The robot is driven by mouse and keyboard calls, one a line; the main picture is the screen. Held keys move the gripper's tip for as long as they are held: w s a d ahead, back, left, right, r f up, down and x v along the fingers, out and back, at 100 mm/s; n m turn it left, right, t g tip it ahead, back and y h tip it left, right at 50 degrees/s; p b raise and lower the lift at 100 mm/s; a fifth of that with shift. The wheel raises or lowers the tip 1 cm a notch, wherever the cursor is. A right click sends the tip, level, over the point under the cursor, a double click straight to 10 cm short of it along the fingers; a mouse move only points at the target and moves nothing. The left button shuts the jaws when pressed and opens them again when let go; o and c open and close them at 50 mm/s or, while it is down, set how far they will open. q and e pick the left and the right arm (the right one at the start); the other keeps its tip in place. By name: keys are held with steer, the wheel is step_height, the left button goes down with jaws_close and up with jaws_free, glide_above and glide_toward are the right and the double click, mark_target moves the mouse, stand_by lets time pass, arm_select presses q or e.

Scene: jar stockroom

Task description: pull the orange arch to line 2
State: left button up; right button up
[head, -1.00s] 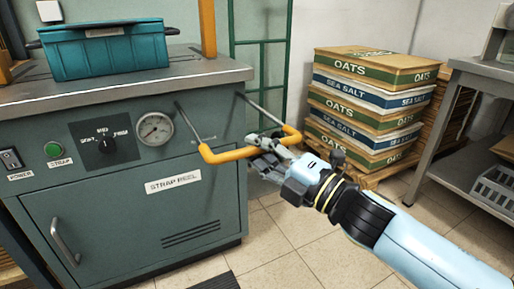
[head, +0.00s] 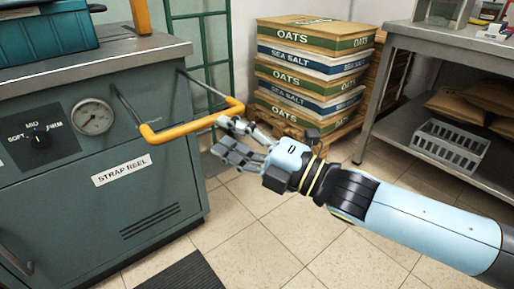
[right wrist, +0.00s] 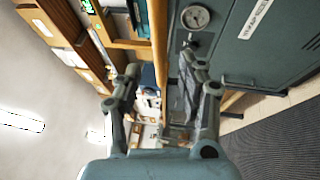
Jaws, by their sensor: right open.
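The orange arch (head: 190,127) is a bar handle on two dark rods that stick out of the front of the teal strap reel machine (head: 155,175). My right gripper (head: 228,138) is open at the right part of the bar, its upper finger close under or against it; contact is unclear. In the right wrist view an orange bar (right wrist: 158,45) runs upright between the two spread fingers of the gripper (right wrist: 165,85). I cannot make out line 2 or other marks on the rods. My left gripper is not in view.
A gauge (head: 94,117) and a dial (head: 40,138) are on the machine front, with a teal crate (head: 45,40) on top. A grey shelf table (head: 450,50) is at right.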

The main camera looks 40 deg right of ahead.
steer(key=v, duration=0.6)
stand_by(0.4)
